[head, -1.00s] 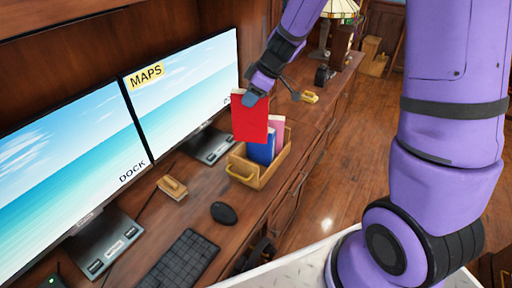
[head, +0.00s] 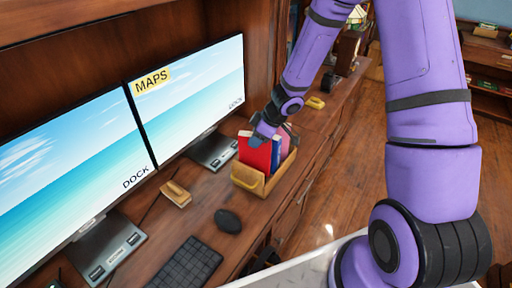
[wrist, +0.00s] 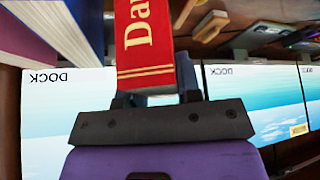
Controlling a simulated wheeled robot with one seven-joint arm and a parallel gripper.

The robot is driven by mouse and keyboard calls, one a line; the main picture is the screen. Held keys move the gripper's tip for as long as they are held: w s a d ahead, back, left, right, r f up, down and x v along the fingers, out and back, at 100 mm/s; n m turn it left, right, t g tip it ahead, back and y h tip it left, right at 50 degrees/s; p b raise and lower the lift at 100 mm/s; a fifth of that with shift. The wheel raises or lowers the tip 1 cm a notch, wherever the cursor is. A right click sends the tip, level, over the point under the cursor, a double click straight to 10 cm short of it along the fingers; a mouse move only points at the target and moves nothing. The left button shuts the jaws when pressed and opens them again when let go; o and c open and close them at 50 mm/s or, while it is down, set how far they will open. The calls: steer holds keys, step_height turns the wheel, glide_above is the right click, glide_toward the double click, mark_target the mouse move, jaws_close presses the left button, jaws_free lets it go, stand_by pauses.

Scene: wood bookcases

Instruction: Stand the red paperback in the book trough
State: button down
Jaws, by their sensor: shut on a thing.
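The red paperback (head: 255,154) is upright at the near left end of the book trough (head: 278,178), its lower edge apparently hidden behind the trough's wall. I cannot tell whether it touches the floor of the trough. My gripper (head: 264,134) is shut on the top of the red paperback. In the wrist view the spine of the red paperback (wrist: 145,45) shows between the fingers of my gripper (wrist: 152,98). A blue book (head: 276,152) and a pink book (head: 286,139) stand beside it in the trough, partly hidden.
Two monitors (head: 192,92) stand behind, left of the trough. A wooden block with a handle (head: 176,194), a mouse (head: 228,220) and a keyboard (head: 186,265) lie on the desk. A small yellow-handled item (head: 315,103) lies beyond the trough.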

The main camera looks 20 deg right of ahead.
mark_target(255, 155)
steer(key=shift+f, duration=2.1)
steer(key=c, duration=0.8)
jaws_free()
